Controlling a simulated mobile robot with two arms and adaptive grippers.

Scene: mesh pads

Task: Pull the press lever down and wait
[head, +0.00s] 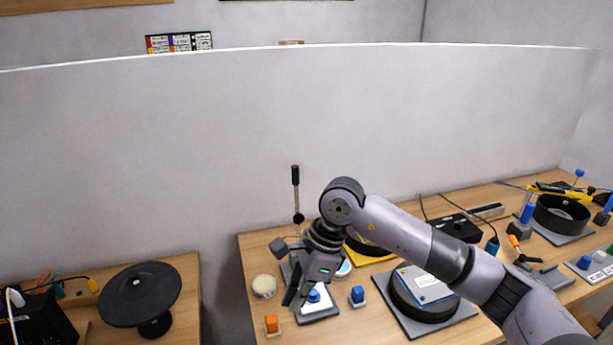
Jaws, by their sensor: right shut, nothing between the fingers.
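The press lever (296,190) is a thin rod with a black grip at its top. It stands upright at the back of the wooden bench, just left of my right arm. My right gripper (294,301) points down in front of the lever and lower than its grip, apart from it. Its fingers look shut and hold nothing. The gripper hangs over a grey plate (318,316) with a blue knob (314,296). The lower part of the press is partly hidden behind my right wrist. My left gripper is not in the head view.
A black round pad (420,308) on a grey base lies right of the gripper. A black disc on a stand (140,294) is on the left table. A grey partition (200,150) rises behind.

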